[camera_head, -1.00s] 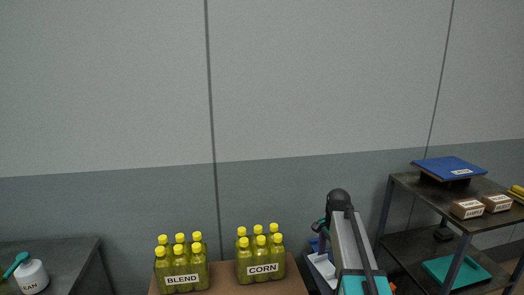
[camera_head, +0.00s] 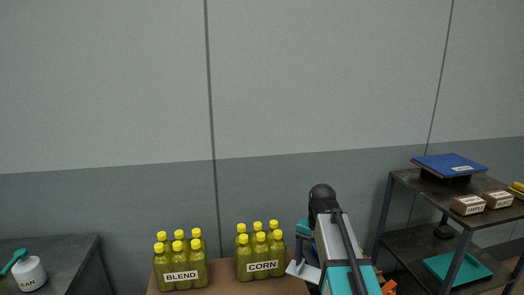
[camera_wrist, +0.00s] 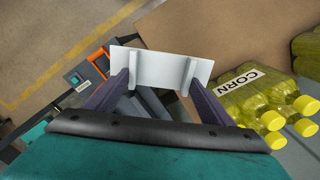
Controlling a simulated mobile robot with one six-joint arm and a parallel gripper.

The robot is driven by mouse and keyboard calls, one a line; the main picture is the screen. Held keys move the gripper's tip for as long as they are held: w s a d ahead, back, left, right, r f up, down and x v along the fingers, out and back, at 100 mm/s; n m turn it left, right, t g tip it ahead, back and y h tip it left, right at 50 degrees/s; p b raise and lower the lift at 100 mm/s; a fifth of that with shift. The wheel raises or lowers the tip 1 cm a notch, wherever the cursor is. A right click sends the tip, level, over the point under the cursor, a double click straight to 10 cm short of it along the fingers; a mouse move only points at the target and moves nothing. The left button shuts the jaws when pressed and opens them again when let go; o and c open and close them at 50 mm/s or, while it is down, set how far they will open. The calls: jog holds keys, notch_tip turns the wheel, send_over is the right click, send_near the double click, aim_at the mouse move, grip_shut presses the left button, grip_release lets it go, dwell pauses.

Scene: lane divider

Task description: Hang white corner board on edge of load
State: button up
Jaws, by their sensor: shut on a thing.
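The white corner board (camera_wrist: 160,66) is held in my gripper (camera_wrist: 160,86), between its two dark fingers in the wrist view. In the head view the board (camera_head: 303,271) is just right of the CORN bottle pack (camera_head: 261,252), near the right edge of the brown load top (camera_head: 230,287). In the wrist view the brown load top (camera_wrist: 215,30) lies beyond and below the board, with the CORN bottles (camera_wrist: 265,98) to the right. I cannot tell whether the board touches the load. My gripper in the head view (camera_head: 301,250) is partly hidden by my arm.
A BLEND bottle pack (camera_head: 180,262) stands left of the CORN pack. A dark shelf rack (camera_head: 440,225) stands at the right with a blue scale (camera_head: 450,165) and small boxes. A grey table (camera_head: 45,265) with a white tub (camera_head: 29,273) is at the far left.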

dwell(0.3)
jog(key=n, duration=0.5)
jog(key=shift+n, duration=0.4)
jog(key=n, duration=0.5)
jog(key=shift+n, duration=0.4)
